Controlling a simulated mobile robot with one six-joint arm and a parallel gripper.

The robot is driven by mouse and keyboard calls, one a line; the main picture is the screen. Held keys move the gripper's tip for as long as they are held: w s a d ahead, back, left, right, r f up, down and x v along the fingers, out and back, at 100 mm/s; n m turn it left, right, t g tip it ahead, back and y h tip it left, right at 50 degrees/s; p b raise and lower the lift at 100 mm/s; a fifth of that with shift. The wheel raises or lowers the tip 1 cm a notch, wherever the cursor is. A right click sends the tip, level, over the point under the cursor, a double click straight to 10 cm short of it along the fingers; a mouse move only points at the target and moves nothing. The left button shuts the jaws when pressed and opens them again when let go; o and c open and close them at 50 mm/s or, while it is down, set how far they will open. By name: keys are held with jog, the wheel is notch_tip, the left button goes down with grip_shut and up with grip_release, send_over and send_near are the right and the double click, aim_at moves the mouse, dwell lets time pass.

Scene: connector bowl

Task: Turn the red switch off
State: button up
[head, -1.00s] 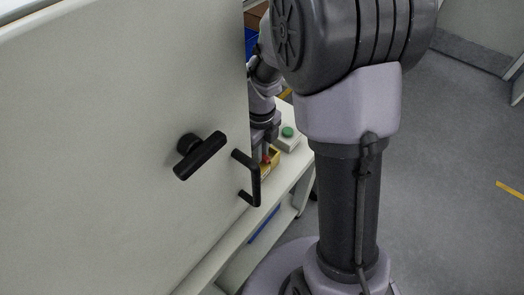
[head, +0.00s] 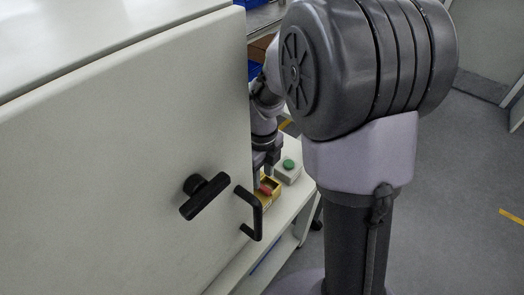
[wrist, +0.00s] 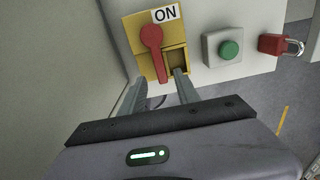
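The red switch (wrist: 152,50) is a red lever on a yellow box (wrist: 176,36). In the wrist view its round end is toward the box's middle and its arm points down toward my gripper, below a white "ON" label (wrist: 165,14). In the head view the red switch (head: 265,189) shows partly under my gripper. My gripper (wrist: 157,84) is open, with its two fingers apart at the near edge of the box, one on each side of the lever's lower end. Whether the fingers touch the lever, I cannot tell.
A grey box with a green button (wrist: 229,49) stands right of the yellow box, then a red padlock (wrist: 279,45). A large white cabinet door with a black handle (head: 250,213) and black knob (head: 205,196) stands close on the left.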

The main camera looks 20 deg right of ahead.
aim_at(262, 187)
notch_tip(262, 187, up, 13)
jog(key=p, duration=0.4)
jog(key=shift+f, duration=0.1)
